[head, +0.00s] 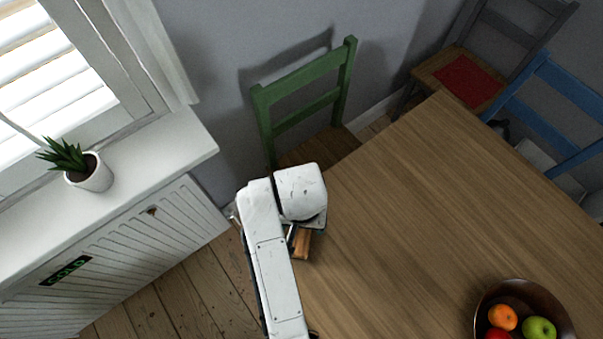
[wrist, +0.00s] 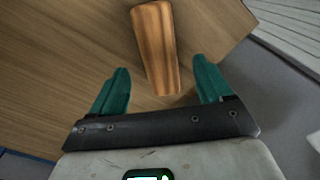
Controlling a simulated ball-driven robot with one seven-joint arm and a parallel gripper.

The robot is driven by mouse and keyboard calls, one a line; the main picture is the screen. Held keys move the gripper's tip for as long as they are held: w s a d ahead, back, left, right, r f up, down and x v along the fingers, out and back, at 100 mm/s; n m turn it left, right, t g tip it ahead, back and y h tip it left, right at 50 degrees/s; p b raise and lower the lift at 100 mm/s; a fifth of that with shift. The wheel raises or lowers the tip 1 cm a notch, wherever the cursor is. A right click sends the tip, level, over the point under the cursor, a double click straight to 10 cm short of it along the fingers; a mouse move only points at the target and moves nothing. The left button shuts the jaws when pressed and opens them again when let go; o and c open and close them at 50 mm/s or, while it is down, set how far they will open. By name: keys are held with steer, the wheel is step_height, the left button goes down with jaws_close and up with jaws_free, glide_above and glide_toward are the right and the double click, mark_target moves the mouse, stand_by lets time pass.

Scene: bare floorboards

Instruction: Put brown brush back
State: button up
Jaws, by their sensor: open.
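The brown brush (head: 302,244) is at the left edge of the wooden table in the head view, partly hidden by my arm. In the wrist view its striped brown wooden block or handle (wrist: 156,45) extends from the top edge down between the fingers. My gripper (wrist: 160,75) is open, with one teal finger on each side of the brush. A gap shows on both sides, so the fingers look apart from it. My gripper is mostly hidden under the arm in the head view.
The wooden table (head: 420,200) is mostly clear, with a fruit bowl (head: 557,298) at its lower right. A green chair (head: 345,85) stands behind it, a blue chair (head: 545,115) to the right. A white sill (head: 150,150) with a potted plant (head: 92,172) is left.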

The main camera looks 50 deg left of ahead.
step_height(320, 180, up, 5)
steer(key=shift+r, duration=0.1)
stand_by(0.3)
steer(key=w+d+f+m, duration=0.2)
steer(key=w+d, duration=0.1)
steer(key=d, duration=0.8)
steer(key=w+d+f+m, duration=0.2)
steer(key=d, duration=0.8)
steer(key=s+d+m, duration=0.1)
steer(key=s+d, duration=0.2)
steer(key=d, duration=0.4)
steer(key=s+d+m, duration=0.2)
steer(key=s+d, duration=0.2)
steer(key=d, duration=0.4)
steer(key=s+d+m+t, duration=0.1)
steer(key=s+d, duration=0.3)
steer(key=d, duration=0.4)
steer(key=shift+s+r+m, duration=0.15)
steer(key=shift+r+m, duration=0.1)
steer(key=shift+m, duration=0.25)
steer(key=shift+d, duration=0.15)
